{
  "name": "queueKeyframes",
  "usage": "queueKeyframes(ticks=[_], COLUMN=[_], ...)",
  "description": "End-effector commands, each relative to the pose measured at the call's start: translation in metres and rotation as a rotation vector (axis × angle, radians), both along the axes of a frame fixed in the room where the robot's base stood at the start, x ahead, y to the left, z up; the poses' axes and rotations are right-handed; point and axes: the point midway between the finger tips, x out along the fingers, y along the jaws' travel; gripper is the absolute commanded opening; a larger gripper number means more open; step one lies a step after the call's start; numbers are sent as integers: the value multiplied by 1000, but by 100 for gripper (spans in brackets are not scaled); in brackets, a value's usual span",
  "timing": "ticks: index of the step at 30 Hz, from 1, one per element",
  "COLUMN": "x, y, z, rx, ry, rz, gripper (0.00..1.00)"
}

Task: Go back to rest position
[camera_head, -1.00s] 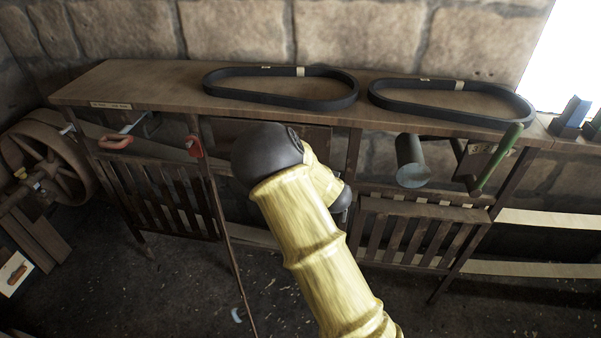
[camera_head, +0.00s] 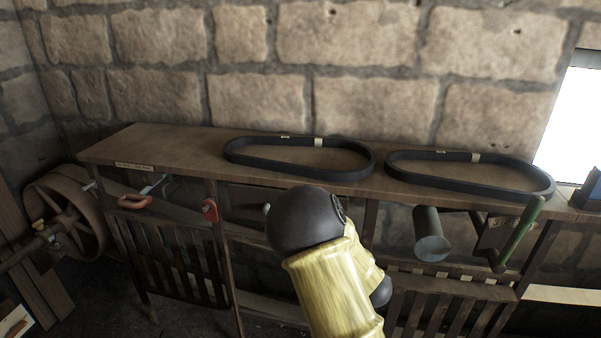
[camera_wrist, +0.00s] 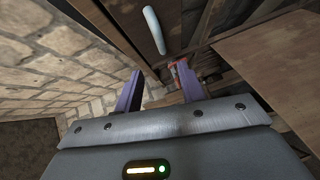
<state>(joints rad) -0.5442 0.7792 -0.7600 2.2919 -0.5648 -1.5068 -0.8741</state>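My gripper (camera_wrist: 158,84) shows in the wrist view with its two purple fingers spread apart. Nothing is held between them. A pale rounded bar (camera_wrist: 154,30) lies beyond the fingertips near the top of that view. A small red part (camera_wrist: 174,70) shows farther off behind the gap between the fingers. In the head view my yellow arm with its dark joint stands in front of the bench (camera_head: 190,156), and my gripper is hidden there.
Two black belts, left (camera_head: 300,170) and right (camera_head: 470,188), lie on the bench top. A green lever (camera_head: 520,232), a grey cylinder (camera_head: 430,240), a red-handled lever (camera_head: 134,203) and a red part (camera_head: 210,210) are at the bench front. A large wheel (camera_head: 62,218) stands left.

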Motion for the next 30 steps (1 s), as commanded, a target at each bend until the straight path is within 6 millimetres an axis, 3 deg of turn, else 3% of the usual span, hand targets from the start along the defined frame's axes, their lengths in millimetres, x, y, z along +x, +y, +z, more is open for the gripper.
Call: queueKeyframes(ticks=[8,14,23,30], x=[-1,-23,-90,-165], y=[-43,-77,-102,-98], z=[18,26,42,64], rx=[146,325,590,760], ry=[196,427,770,1038], rz=[-256,-517,-873,-1141], gripper=[40,40,40,40])
